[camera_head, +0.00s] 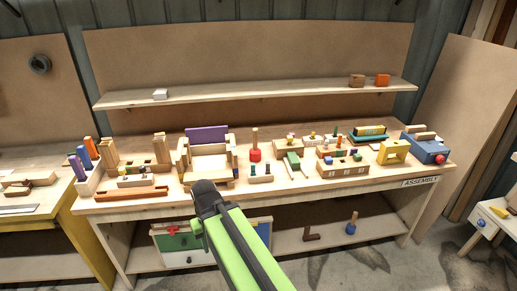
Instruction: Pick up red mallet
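The red mallet (255,154) stands upright on the workbench near its middle, red head down and wooden handle up. It is small in the view but nothing covers it. My gripper (203,186) is the dark end of my green arm, at the bench's front edge in the picture, left of and below the mallet. It appears apart from the mallet. Its fingers are too dark and foreshortened to tell whether they are open or shut.
A wooden frame with a purple panel (206,135) stands left of the mallet. Small blocks (261,178) sit just in front of it, and a green-topped toy (294,161) is to its right. A blue-headed mallet (351,228) stands on the lower shelf (380,226).

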